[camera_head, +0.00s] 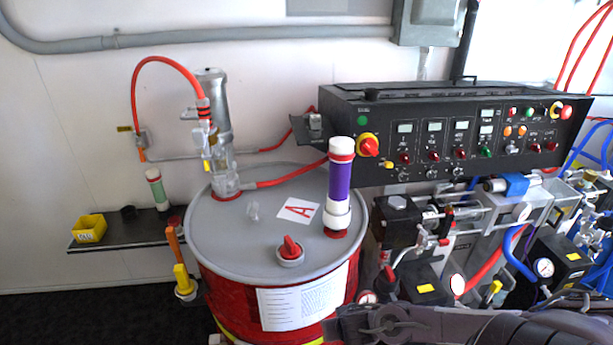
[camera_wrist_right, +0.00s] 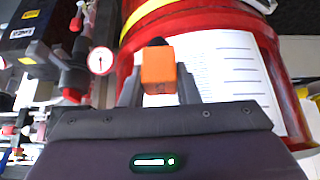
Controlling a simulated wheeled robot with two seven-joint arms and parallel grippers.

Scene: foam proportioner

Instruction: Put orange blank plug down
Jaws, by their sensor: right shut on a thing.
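The orange blank plug (camera_wrist_right: 158,70) shows in the right wrist view as a small orange block with a dark round end. My right gripper (camera_wrist_right: 159,88) is shut on it, with a dark finger on each side. The plug is in front of the red drum (camera_wrist_right: 290,60) and its white label sheet (camera_wrist_right: 225,65). In the head view my right arm comes in at the lower right, in front of the drum's lower right side; I cannot make out the plug there. My left gripper is not in view.
The drum's grey lid (camera_head: 225,240) carries a purple-banded cylinder (camera_head: 340,185) and a red-handled valve (camera_head: 290,250). A dark wall shelf (camera_head: 125,235) at the left holds a yellow bin (camera_head: 90,228), with bare room between items. Gauges and hoses crowd the right.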

